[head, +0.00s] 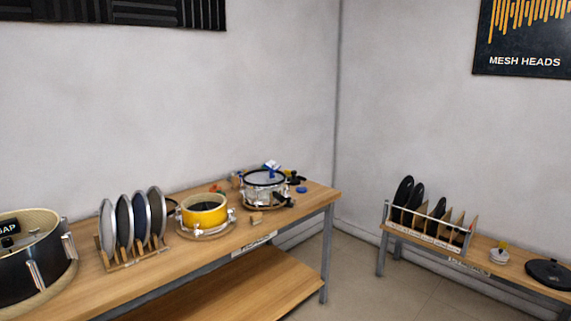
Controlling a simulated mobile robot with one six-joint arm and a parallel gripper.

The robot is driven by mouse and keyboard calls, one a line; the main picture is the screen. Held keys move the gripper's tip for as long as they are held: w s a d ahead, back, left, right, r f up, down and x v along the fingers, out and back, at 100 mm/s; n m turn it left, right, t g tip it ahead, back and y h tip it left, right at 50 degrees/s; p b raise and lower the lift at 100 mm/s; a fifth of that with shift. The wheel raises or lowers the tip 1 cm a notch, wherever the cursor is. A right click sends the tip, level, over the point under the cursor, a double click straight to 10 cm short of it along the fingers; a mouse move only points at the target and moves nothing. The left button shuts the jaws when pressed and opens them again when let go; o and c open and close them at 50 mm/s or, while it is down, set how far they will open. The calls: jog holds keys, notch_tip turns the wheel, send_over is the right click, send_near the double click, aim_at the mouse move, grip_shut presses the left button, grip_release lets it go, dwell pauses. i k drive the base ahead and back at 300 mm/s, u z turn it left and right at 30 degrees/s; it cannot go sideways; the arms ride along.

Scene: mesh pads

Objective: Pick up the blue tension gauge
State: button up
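Two small blue things show at the right end of the wooden workbench (262,232). One small blue object (301,189) lies on the bench top just right of the chrome snare drum (264,188). A blue and white item (271,167) shows at the top of that drum, by its back rim. Both are too small to tell which one is the tension gauge. My gripper is not in view, and nothing shows its state.
A yellow drum (204,213), a rack of round pads (134,262) and a large dark drum (35,265) stand along the bench. Small parts lie around the chrome drum. A lower bench (485,258) with a pad rack stands right. Floor (375,285) shows between the benches.

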aim_at(271, 165)
jog(key=i, duration=1.35)
jog(key=u, duration=0.55)
